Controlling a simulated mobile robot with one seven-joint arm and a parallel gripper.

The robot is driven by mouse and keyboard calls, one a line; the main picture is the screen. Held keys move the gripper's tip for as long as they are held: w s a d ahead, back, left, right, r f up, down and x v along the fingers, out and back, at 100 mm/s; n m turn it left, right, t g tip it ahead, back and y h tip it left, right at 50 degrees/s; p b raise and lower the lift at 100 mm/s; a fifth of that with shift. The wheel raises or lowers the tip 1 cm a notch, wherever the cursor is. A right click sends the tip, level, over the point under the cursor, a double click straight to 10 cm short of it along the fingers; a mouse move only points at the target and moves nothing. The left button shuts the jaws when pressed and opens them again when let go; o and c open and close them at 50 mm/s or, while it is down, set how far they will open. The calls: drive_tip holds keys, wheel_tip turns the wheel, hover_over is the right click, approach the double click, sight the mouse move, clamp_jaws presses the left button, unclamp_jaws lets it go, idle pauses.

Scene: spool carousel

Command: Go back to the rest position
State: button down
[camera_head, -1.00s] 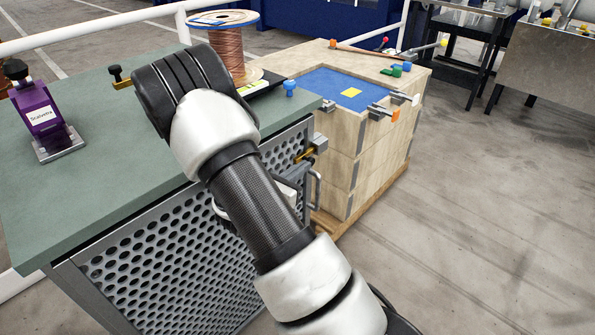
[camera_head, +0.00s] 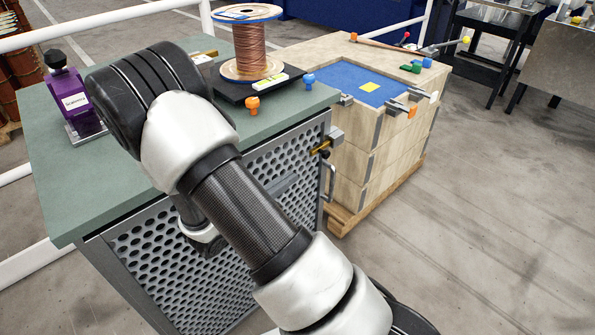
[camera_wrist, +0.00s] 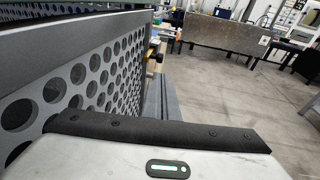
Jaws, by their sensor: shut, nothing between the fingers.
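My arm crosses the head view from the bottom right up to a black elbow over the green bench top (camera_head: 110,185). Its lower part folds down behind the forearm, in front of the bench's perforated side panel (camera_head: 165,275). My gripper's fingers show in neither view; the arm hides that area in the head view. The wrist view looks low along the perforated panel (camera_wrist: 85,90), with a white and black part of my own body filling the bottom. Nothing held is visible.
A copper wire spool (camera_head: 252,45) stands on a black plate at the bench's back right, near an orange knob (camera_head: 252,104) and a blue knob (camera_head: 308,81). A purple device (camera_head: 72,95) stands at left. A wooden crate (camera_head: 350,180) adjoins the bench.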

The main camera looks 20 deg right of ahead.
drive_tip(key=shift+s+a, duration=0.15)
drive_tip(key=shift+a, duration=0.1)
idle(0.3)
drive_tip(key=s+d+r+m+g, duration=0.4)
drive_tip(key=s+r+m+g, duration=0.1)
drive_tip(key=s+r+m, duration=0.15)
drive_tip(key=s+a+r+m+g+y, duration=0.1)
drive_tip(key=s+a+r+m+y, duration=0.25)
drive_tip(key=s+m+y, duration=0.2)
drive_tip(key=s+a+r+m+y, duration=0.2)
drive_tip(key=s+r+m+y, duration=0.3)
drive_tip(key=s+m, duration=0.2)
drive_tip(key=s+a+r+m+t+y, duration=0.2)
drive_tip(key=a+r+m+t+y, duration=0.25)
drive_tip(key=a+r, duration=0.2)
wheel_tip(320, 180, up, 21)
drive_tip(key=p, duration=2.1)
drive_tip(key=shift+d+r+h, duration=0.2)
drive_tip(key=shift+h, duration=0.1)
drive_tip(key=shift+s+g, duration=0.1)
drive_tip(key=shift+g, duration=0.15)
